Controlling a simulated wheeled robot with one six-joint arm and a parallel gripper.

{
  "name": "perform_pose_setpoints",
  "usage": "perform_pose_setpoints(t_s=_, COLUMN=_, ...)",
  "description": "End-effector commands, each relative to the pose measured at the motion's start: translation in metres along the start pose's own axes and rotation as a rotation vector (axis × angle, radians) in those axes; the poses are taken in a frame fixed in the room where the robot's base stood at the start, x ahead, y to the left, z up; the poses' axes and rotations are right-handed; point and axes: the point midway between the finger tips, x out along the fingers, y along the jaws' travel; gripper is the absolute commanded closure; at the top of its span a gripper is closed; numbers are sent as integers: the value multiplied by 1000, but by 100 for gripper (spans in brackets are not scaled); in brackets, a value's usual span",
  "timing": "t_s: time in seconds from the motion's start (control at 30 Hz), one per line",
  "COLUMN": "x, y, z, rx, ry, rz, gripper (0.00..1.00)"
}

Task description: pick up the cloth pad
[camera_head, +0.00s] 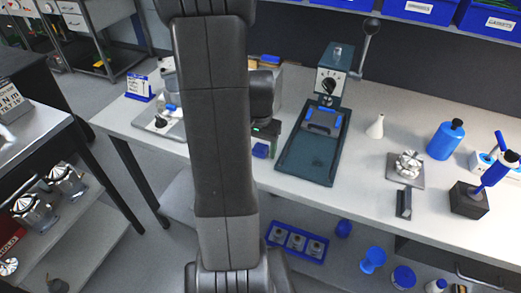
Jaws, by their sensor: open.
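A small blue piece (261,150) lies at the front edge of the bench, just right of my arm. It may be the cloth pad, but it is too small and partly covered to be sure. My gripper (264,132) is just above and beside it, dark with a small green light. It is open, and its fingers are mostly hidden by my arm and wrist. I cannot tell whether it touches the blue piece.
A press (311,160) with a lever stands right of my gripper. Farther right are a white cone (375,128), a metal part on a plate (407,168), a dark block (404,203) and a blue bottle (445,140). A blue tray (270,240) sits below the bench.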

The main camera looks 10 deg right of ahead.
Motion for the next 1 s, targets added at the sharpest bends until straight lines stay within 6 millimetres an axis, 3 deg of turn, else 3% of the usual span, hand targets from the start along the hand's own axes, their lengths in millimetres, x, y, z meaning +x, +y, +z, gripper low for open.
perform_pose_setpoints(t_s=0.2, x=0, y=0, z=0, rx=0, ry=1, rz=-1, gripper=35)
perform_pose_setpoints(t_s=0.43, x=0, y=0, z=0, rx=0, ry=1, rz=-1, gripper=80)
perform_pose_setpoints(t_s=0.5, x=0, y=0, z=0, rx=0, ry=1, rz=-1, gripper=86)
perform_pose_setpoints(t_s=0.77, x=-4, y=0, z=0, rx=0, ry=2, rz=-1, gripper=86)
perform_pose_setpoints(t_s=1.0, x=-44, y=-1, z=-1, rx=0, ry=7, rz=-4, gripper=86)
